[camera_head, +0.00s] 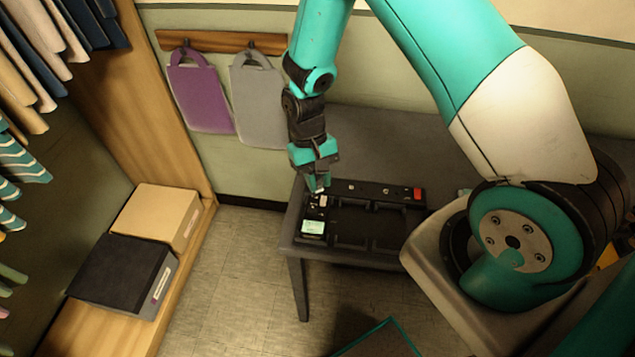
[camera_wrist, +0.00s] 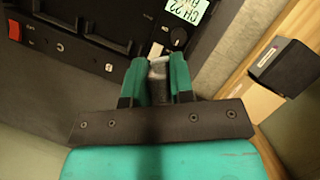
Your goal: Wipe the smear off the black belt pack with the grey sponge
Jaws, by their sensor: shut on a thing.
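The black belt pack lies at the left end of the black tray-like unit, its pale green label (camera_head: 312,227) facing up; the label, marked CH 22, also shows at the top of the wrist view (camera_wrist: 187,8). My gripper (camera_head: 320,188) points down at the far end of the pack. In the wrist view its teal fingers (camera_wrist: 158,68) are shut on a small grey piece, apparently the grey sponge (camera_wrist: 157,82), pale at its tip and mostly hidden by the fingers. I cannot tell whether it touches the pack. I cannot make out a smear.
The black unit (camera_head: 365,230) has empty bays and a red switch (camera_head: 418,193), and stands on a dark table (camera_head: 292,237). Purple (camera_head: 198,95) and grey (camera_head: 258,105) bags hang behind. Tan (camera_head: 157,215) and black (camera_head: 120,275) boxes sit on a low wooden bench at left.

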